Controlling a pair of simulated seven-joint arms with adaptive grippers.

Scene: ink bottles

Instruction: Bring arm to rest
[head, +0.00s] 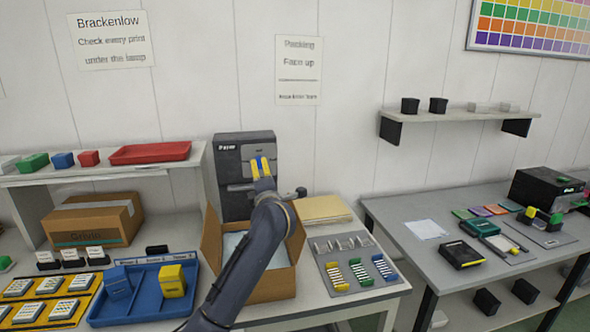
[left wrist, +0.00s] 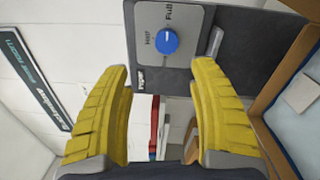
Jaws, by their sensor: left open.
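My left arm rises from the bottom of the head view. Its gripper (head: 262,167) has yellow fingers and is in front of the dark grey machine (head: 229,160) labelled "Paper". In the left wrist view my left gripper (left wrist: 160,115) is open, its two yellow fingers well apart with nothing between them. The machine's panel (left wrist: 200,25) with a blue knob (left wrist: 167,40) lies beyond the fingers; no contact shows. My right gripper does not show in either view.
An open cardboard box (head: 275,287) stands under my left forearm. A blue tray (head: 143,306) with blue and yellow blocks lies to its left, a grey rack (head: 345,241) to its right. A shelf (head: 115,171) and a second table (head: 400,202) flank the area.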

